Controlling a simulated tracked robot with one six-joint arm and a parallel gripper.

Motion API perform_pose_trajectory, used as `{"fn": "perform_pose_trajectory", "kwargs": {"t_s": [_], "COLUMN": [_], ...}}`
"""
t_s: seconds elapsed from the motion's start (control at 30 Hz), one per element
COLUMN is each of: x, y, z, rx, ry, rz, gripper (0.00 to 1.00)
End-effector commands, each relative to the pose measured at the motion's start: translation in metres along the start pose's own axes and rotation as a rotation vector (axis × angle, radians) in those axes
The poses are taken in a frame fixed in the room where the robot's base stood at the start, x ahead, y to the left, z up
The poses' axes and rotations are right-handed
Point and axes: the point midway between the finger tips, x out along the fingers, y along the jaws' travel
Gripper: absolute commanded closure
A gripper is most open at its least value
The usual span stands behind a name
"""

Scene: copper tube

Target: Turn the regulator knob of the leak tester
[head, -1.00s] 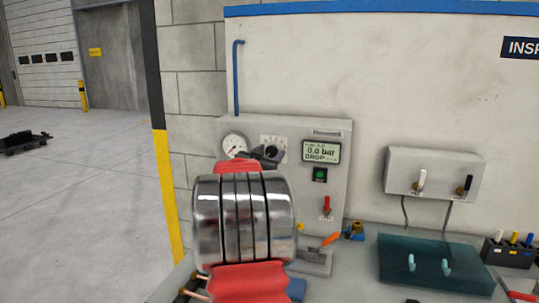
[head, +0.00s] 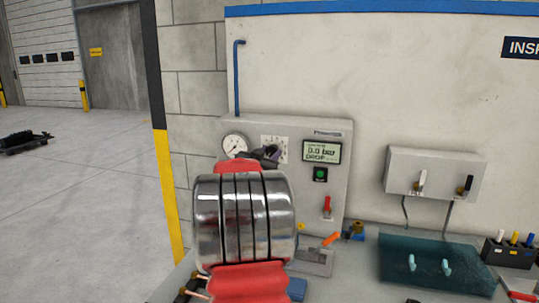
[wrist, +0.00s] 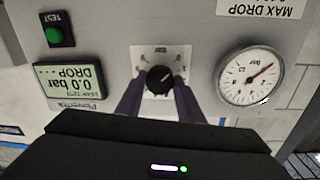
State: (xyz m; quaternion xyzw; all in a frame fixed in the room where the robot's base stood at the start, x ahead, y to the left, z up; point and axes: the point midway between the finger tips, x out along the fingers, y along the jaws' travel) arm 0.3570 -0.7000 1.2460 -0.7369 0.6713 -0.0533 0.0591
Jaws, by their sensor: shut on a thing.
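The leak tester (head: 337,132) is a grey panel box against the wall. In the wrist view, which is upside down, its black regulator knob (wrist: 159,79) sits on a white scale plate (wrist: 146,57). My gripper (wrist: 159,88) is shut on the knob, one dark finger on each side. In the head view my gripper (head: 270,155) is at the scale plate (head: 281,145), and my arm and gripper hide the knob. The round gauge (wrist: 250,76) has a red needle off to one side. The display (wrist: 73,80) reads 0.0 bar and DROP.
A green test button (head: 320,174) and a red lever (head: 327,206) are on the panel below the display. A grey box with two levers (head: 433,173) hangs at the right above a teal mat (head: 395,276). An orange-handled item (head: 331,239) lies below the tester.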

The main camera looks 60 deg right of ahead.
Motion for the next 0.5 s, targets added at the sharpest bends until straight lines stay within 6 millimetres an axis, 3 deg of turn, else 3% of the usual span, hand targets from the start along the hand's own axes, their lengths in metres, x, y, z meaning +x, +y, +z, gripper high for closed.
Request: {"fn": "perform_pose_trajectory", "kwargs": {"t_s": [0.5], "x": [0.0027], "y": [0.0024], "z": [-0.0019], "rx": [0.201], "ry": [-0.01], "rz": [0.004], "gripper": [0.89]}}
